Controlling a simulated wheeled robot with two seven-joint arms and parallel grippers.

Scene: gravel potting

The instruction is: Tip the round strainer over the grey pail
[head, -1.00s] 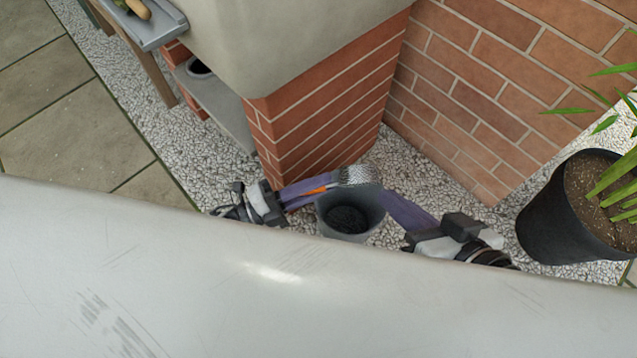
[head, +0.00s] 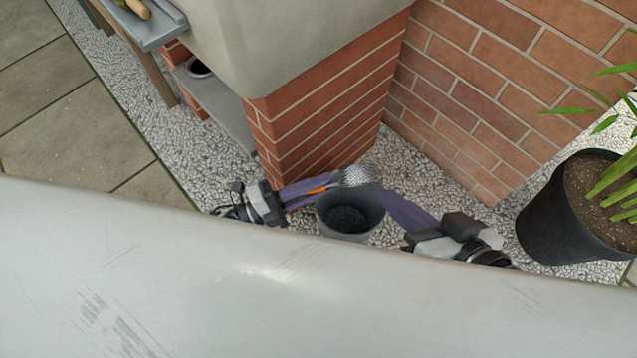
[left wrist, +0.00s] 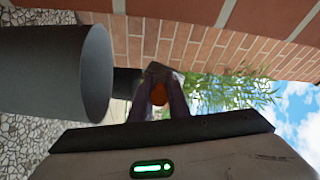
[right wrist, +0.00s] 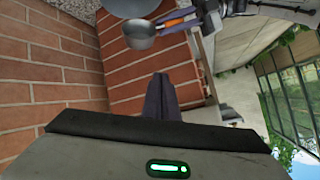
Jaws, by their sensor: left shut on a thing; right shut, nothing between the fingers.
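The round strainer (head: 360,174) has a silvery mesh bowl and an orange handle (head: 318,190). My left gripper (head: 330,183) is shut on the handle, which also shows between its fingers in the left wrist view (left wrist: 159,94). The bowl is turned on its side with its rounded mesh toward the head camera, above the far rim of the grey pail (head: 325,212). Dark grainy matter lies in the pail. The bowl's inside is hidden in the head view; the strainer also shows in the right wrist view (right wrist: 140,36). My right gripper (head: 384,196) is shut and empty beside the pail's right rim.
A brick pillar (head: 330,115) stands close behind the strainer, and a brick wall (head: 500,90) is at the right. A black plant pot (head: 560,215) stands right of my right arm. Pale gravel (head: 405,160) covers the ground. A pale surface crosses the foreground.

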